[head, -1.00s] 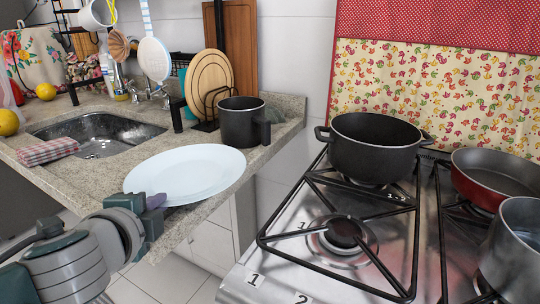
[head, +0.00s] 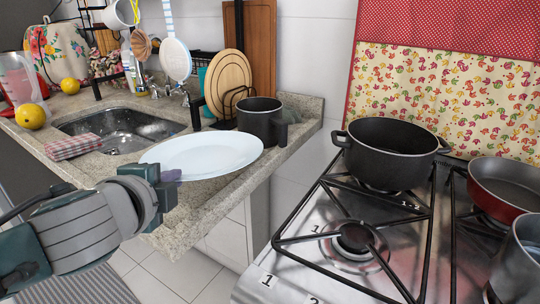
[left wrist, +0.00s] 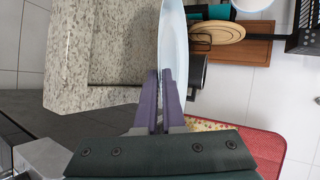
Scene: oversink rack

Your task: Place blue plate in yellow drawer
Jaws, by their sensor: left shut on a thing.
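The pale blue, nearly white plate (head: 200,153) is held above the front part of the granite counter in the head view. My left gripper (head: 168,180) is shut on its near left rim. In the left wrist view the plate (left wrist: 173,45) shows nearly edge-on, pinched between the purple fingers of the left gripper (left wrist: 161,75). A gap below the plate is hard to judge. No yellow drawer shows; pale drawer fronts (head: 228,238) stand under the counter. My right gripper is out of view.
A dark pot (head: 260,120) stands just behind the plate, near a round wooden board (head: 228,83). The sink (head: 120,128) lies to the left with a checked cloth (head: 73,145). The stove with a black pot (head: 385,150) is at right. The floor before the drawers is clear.

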